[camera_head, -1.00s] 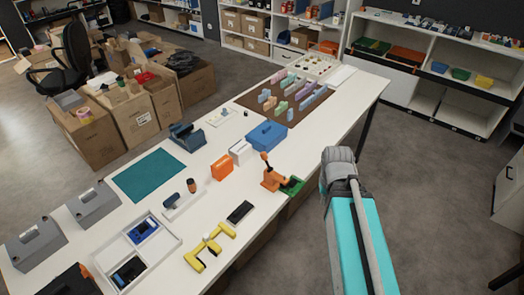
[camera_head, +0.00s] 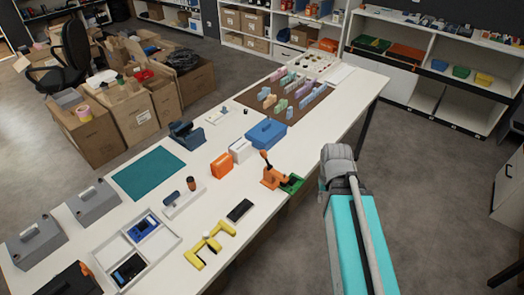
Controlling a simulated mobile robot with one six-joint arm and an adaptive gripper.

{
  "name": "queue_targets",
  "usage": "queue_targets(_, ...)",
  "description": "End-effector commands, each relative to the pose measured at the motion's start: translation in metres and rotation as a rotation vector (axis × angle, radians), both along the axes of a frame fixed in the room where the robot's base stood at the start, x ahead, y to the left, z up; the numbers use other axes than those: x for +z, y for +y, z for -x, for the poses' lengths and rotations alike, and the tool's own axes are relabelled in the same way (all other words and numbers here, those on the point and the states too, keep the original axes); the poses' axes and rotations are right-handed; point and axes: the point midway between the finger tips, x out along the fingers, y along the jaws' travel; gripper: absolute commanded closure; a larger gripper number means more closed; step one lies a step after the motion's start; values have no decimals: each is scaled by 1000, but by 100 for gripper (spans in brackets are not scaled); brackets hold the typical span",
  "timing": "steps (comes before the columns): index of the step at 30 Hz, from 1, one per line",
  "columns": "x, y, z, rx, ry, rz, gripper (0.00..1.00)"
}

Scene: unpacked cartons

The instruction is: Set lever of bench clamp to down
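An orange device with an upright lever, which looks like the bench clamp (camera_head: 270,180), stands near the right edge of the long white table. Its lever (camera_head: 265,158) points up and leans slightly to the left, with an orange knob at its top. A green part (camera_head: 292,184) sits against the clamp's right side at the table edge. My arm shows right of the table, apart from the clamp. My gripper is not in view.
On the white table (camera_head: 222,200), an orange box (camera_head: 221,165), a white box (camera_head: 240,150) and a blue case (camera_head: 266,134) stand behind the clamp. A black flat item (camera_head: 239,210) and a yellow bracket (camera_head: 208,246) lie nearer. Floor right of the table is clear.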

Motion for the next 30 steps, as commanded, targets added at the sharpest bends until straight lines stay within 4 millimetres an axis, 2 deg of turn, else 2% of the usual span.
queue_targets(1,4,2,-5,13,1,-1,63)
queue_targets(6,20,14,-29,115,11,-10,32)
queue_targets(11,45,40,-67,299,29,-25,32)
queue_targets(21,106,121,-156,794,70,-78,32)
queue_targets(27,134,169,-194,1049,86,-113,32)
queue_targets(30,142,185,-204,1135,90,-125,32)
